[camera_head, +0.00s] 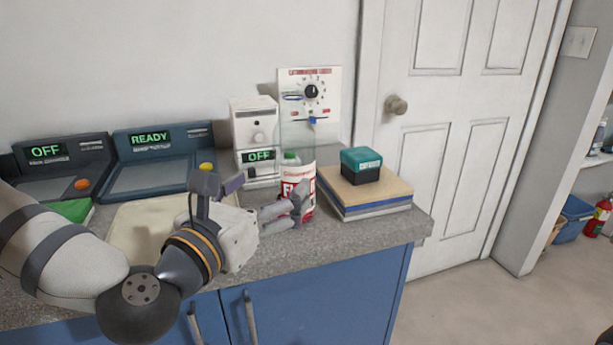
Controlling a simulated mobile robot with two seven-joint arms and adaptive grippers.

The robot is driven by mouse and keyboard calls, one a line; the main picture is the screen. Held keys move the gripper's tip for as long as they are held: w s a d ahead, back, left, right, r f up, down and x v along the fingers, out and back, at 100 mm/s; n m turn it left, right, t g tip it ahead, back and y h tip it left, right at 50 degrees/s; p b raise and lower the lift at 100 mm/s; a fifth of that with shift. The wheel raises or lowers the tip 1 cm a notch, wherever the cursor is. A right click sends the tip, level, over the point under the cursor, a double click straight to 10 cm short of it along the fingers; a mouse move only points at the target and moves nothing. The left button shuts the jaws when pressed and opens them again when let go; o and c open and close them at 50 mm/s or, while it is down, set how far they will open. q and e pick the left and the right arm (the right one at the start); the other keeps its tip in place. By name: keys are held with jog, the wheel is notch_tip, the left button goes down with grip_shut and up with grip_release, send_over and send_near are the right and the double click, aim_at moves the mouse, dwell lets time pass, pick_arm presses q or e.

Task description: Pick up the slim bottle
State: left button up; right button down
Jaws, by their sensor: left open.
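The slim bottle (299,176) stands upright near the front right part of the grey counter. It has a red and white label, and its upper part looks clear with something green showing at the left. My left gripper (290,207) is open at the bottle's lower left, with its fingers pointing right. The fingers cover part of the bottle's lower label. I cannot tell whether they touch the bottle or reach around it.
A stack of books or boards (365,196) with a teal-lidded box (361,166) is close on the bottle's right. A white dial panel (310,88) and a white "OFF" unit (256,130) stand behind. Two dark consoles (158,160) (62,165) are at the left.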

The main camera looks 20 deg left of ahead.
aim_at(284, 167)
pick_arm(q)
jog(key=w, duration=0.9)
jog(key=shift+w+d+r, duration=0.3)
jog(key=shift+w+d, duration=0.15)
jog(key=shift+w, duration=0.35)
jog(key=c, duration=1.4)
